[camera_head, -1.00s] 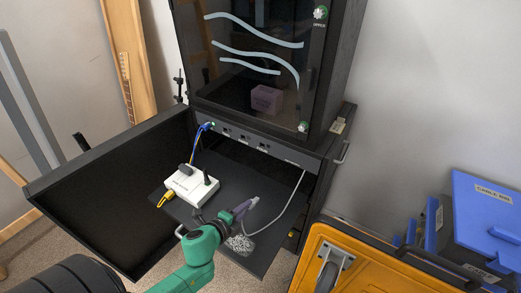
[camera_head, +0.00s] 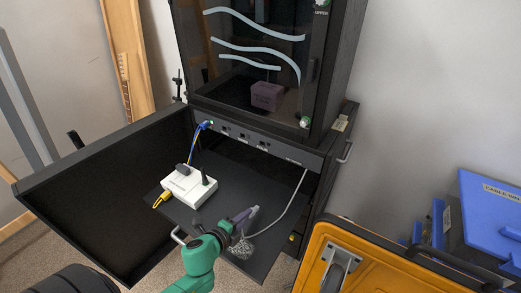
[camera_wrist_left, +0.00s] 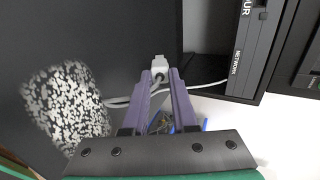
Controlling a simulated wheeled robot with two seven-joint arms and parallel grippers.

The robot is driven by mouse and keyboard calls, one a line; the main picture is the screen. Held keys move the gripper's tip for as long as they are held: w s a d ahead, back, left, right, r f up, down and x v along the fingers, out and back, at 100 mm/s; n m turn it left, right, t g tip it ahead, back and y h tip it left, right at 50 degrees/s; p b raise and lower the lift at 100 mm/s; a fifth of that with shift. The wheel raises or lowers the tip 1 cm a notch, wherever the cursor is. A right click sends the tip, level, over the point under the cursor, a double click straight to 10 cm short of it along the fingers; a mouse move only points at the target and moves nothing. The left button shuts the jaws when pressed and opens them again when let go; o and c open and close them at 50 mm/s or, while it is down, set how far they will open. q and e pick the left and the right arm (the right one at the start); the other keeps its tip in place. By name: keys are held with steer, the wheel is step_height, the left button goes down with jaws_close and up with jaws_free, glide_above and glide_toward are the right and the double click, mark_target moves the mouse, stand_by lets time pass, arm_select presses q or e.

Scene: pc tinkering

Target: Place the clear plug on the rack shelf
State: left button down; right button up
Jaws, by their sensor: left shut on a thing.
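My left gripper (camera_head: 243,216), with purple fingers, is shut on the clear plug (camera_head: 255,209), a small pale connector on a grey-white cable. In the left wrist view the plug (camera_wrist_left: 159,66) sticks out beyond the fingertips (camera_wrist_left: 161,78). The gripper holds it over the front right part of the dark rack shelf (camera_head: 218,220). I cannot tell whether the plug touches the shelf. The cable (camera_head: 291,205) runs from the plug to the right side of the rack's panel. My right gripper is not in view.
A white router (camera_head: 189,187) with blue and yellow cables sits on the shelf's left. A speckled patch (camera_wrist_left: 68,106) lies on the shelf beside the gripper. An open black door (camera_head: 100,190) stands left. An orange cart (camera_head: 365,262) and blue bins (camera_head: 480,215) are right.

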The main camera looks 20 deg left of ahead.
arm_select(q)
steer(key=shift+f+b, duration=0.4)
steer(key=shift+f, duration=0.3)
steer(key=shift+f+b, duration=0.4)
steer(key=c, duration=1)
jaws_free()
steer(key=o, duration=0.5)
steer(key=shift+o, duration=0.2)
steer(key=shift+s, duration=0.1)
steer(key=shift+s, duration=0.1)
